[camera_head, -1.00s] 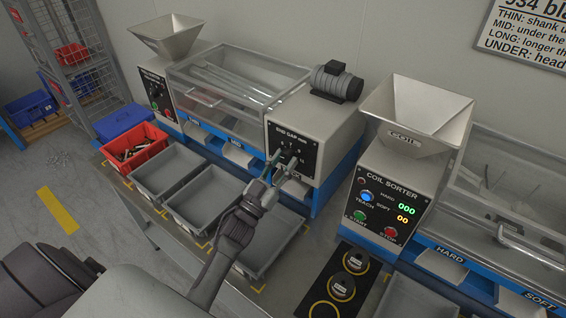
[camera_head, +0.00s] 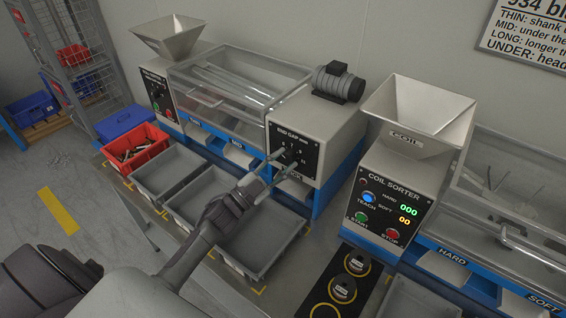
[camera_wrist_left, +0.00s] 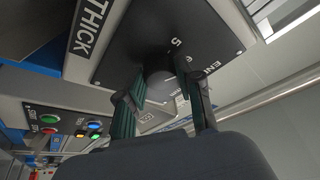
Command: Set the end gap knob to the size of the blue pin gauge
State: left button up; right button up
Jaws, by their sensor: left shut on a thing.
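The end gap knob is on the black END GAP mm plate (camera_head: 307,143) on the front of the grey machine box. My left gripper (camera_head: 279,164) reaches up to this plate from the lower left and its fingers hide most of the knob in the head view. The digits 5 and 6 show beside the knob there; the pointer's setting cannot be read. I do not see the blue pin gauge. My right gripper is not in view.
Grey bins (camera_head: 262,262) stand below the machine. The coil sorter (camera_head: 390,195) with its hopper and buttons stands to the right. A red bin (camera_head: 135,160) holds metal parts at the left. Black round items (camera_head: 343,288) lie on a dark mat in front.

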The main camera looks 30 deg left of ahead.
pick_arm(q)
jog(key=shift+m+g+h, duration=0.4)
jog(key=shift+m+g, duration=0.1)
jog(key=shift+m, duration=1.1)
jog(key=o, duration=1.2)
jog(key=shift+c, duration=0.2)
jog(key=v, duration=1.2)
jog(key=shift+a, duration=0.1)
